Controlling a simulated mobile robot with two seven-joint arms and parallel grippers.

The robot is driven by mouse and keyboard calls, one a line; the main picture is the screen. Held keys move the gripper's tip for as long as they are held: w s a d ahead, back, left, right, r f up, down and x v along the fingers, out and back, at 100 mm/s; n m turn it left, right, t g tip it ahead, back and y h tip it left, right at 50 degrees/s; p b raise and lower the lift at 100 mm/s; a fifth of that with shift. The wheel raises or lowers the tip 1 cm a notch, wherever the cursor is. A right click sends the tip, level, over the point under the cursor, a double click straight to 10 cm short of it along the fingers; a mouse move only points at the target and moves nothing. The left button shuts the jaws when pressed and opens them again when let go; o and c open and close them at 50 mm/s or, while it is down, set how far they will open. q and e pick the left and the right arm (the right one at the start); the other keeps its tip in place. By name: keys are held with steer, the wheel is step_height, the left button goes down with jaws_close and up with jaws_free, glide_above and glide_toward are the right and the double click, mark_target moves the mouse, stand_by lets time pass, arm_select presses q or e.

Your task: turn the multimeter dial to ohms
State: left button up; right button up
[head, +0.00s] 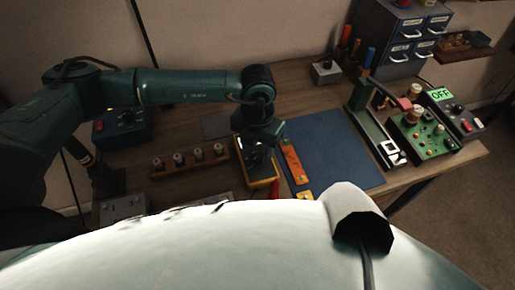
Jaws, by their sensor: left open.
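The multimeter (263,183), a dark unit with a yellow-orange edge, lies on the wooden workbench near the middle of the head view. My left arm reaches in from the left, and its gripper (257,152) points down over the multimeter's upper part. The left gripper is open. It covers much of the multimeter's face, so the dial and its setting cannot be made out. I cannot tell whether the fingers touch the dial. My right gripper is not in view.
A blue mat (335,150) and an orange strip (294,160) lie right of the multimeter. A rack of knobs (190,161) stands to its left. A green panel with knobs (424,135), a unit showing "OFF" (441,95) and a drawer cabinet (397,40) stand at the right.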

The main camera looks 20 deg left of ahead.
mark_target(258, 158)
arm_select(q)
steer(key=shift+f, duration=1.4)
steer(key=shift+c, duration=0.3)
steer(key=c, duration=0.9)
